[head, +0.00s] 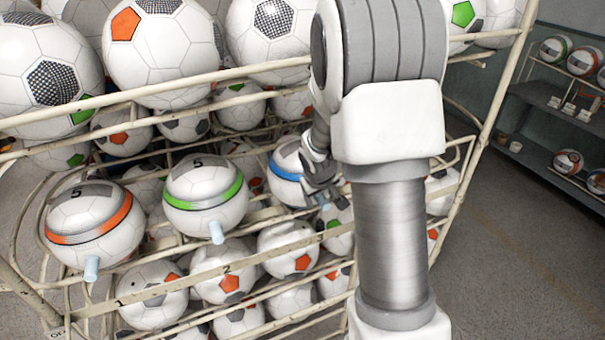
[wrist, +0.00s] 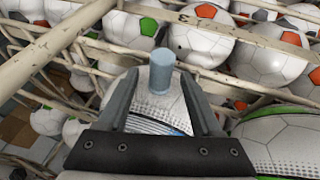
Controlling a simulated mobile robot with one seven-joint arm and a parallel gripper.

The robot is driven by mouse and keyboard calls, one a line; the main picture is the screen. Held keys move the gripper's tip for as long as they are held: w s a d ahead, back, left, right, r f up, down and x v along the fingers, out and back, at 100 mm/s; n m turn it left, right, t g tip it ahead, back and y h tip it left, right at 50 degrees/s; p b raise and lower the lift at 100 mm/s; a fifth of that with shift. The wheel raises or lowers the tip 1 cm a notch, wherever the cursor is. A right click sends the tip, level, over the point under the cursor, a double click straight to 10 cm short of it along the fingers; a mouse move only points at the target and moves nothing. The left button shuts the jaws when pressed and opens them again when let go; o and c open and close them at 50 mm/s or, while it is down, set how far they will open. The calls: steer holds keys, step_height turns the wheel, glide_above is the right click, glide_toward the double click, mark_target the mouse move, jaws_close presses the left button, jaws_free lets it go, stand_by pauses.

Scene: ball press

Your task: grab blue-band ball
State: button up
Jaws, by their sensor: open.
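The blue-band ball (head: 287,158) is white with a blue stripe and sits in the rack's middle row. My gripper (head: 327,190) is at its right side in the head view and hides part of it. In the wrist view the ball (wrist: 174,108) shows between and beneath the two fingers of my gripper (wrist: 159,78). The fingers are spread apart. A pale blue peg (wrist: 162,73) stands just beyond the ball between the fingertips. I cannot tell whether either finger touches the ball.
The green-band ball (head: 206,190) and orange-band ball (head: 88,222) sit to the left in the same row. The green-band one shows at lower right in the wrist view (wrist: 285,145). Cream rack bars (wrist: 60,48) run close to the fingers. Soccer balls fill the rows above and below.

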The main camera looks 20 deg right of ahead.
jaws_close()
stand_by(1.3)
